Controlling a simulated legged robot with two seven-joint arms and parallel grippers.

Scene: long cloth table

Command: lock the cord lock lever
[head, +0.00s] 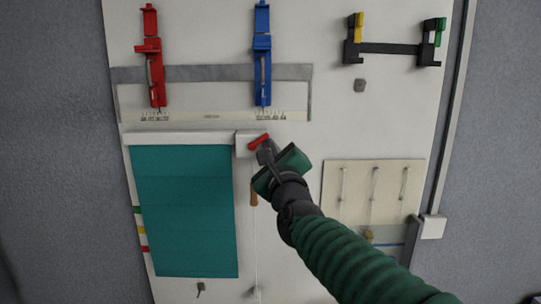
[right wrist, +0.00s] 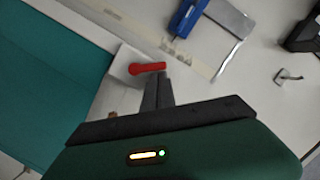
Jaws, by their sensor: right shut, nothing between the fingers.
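The cord lock lever (head: 258,139) is a small red lever on a white housing (head: 243,147) at the top right corner of the teal blind. In the right wrist view the red lever (right wrist: 148,67) lies nearly level, its round end at the left. My right gripper (head: 264,147) is shut and empty, with its fingertips just below the lever. In the right wrist view the fingertips (right wrist: 158,76) are at the lever's right end; I cannot tell whether they touch it. The cord (head: 257,240) hangs below, with a brown wooden pull (head: 254,194) partly behind my gripper. My left gripper is not in view.
The teal blind (head: 185,210) hangs left of the lever. Red (head: 154,60) and blue (head: 262,60) slide fixtures stand above it on a scaled rail. A black bar (head: 390,48) is at upper right, and a cream panel with hooks (head: 374,190) is at right.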

